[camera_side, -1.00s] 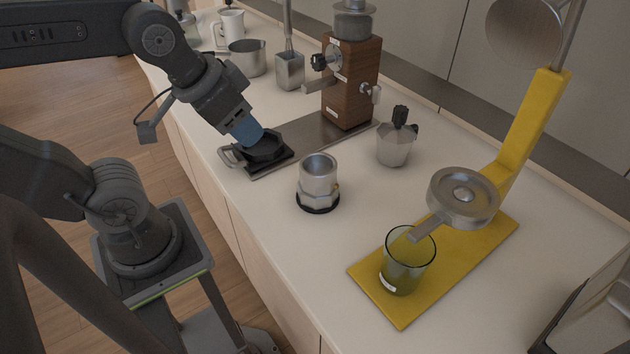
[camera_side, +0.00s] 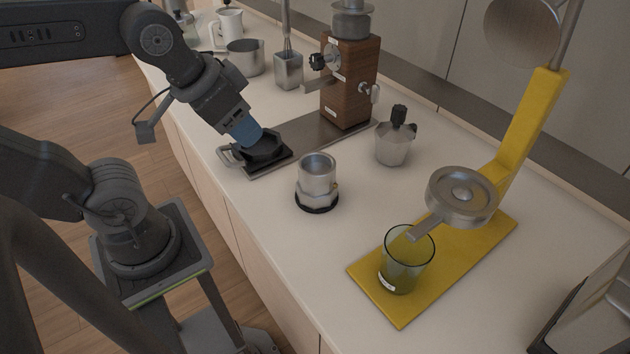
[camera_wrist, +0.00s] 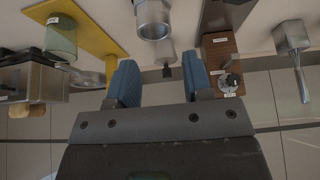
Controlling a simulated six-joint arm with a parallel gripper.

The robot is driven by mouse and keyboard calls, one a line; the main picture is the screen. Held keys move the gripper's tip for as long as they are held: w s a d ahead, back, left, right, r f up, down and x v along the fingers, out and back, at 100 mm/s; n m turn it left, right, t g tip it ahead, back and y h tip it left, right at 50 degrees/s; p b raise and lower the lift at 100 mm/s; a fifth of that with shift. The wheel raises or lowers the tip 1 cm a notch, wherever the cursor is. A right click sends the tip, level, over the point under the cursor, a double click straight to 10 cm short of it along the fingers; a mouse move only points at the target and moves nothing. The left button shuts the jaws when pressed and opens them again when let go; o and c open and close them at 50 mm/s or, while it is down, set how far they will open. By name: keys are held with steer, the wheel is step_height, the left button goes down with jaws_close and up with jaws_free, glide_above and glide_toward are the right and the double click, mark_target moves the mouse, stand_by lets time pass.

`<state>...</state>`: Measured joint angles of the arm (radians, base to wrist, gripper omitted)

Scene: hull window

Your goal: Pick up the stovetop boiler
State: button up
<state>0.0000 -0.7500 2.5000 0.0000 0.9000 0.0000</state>
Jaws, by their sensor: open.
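A silver metal boiler (camera_side: 317,176), an open-topped cup with a faceted lower part, stands upright on the counter with a black ring at its foot. It also shows at the top of the wrist view (camera_wrist: 153,18). A silver pot with a black knob and handle (camera_side: 394,146) stands behind it to the right; I cannot tell whether the two belong together.
On the right a yellow stand (camera_side: 470,258) bears a green glass (camera_side: 407,262). The counter around the boiler is clear.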

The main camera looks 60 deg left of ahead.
steer(key=o, duration=1)
steer(key=m+g, duration=0.4)
steer(key=g, duration=0.2)
glide_above(317, 172)
steer(key=f, duration=1)
steer(key=shift+s, duration=0.25)
steer(key=shift+w+f, duration=0.15)
steer(key=shift+f, duration=1.2)
steer(key=shift+w+f, duration=0.15)
steer(key=shift+f, duration=1.15)
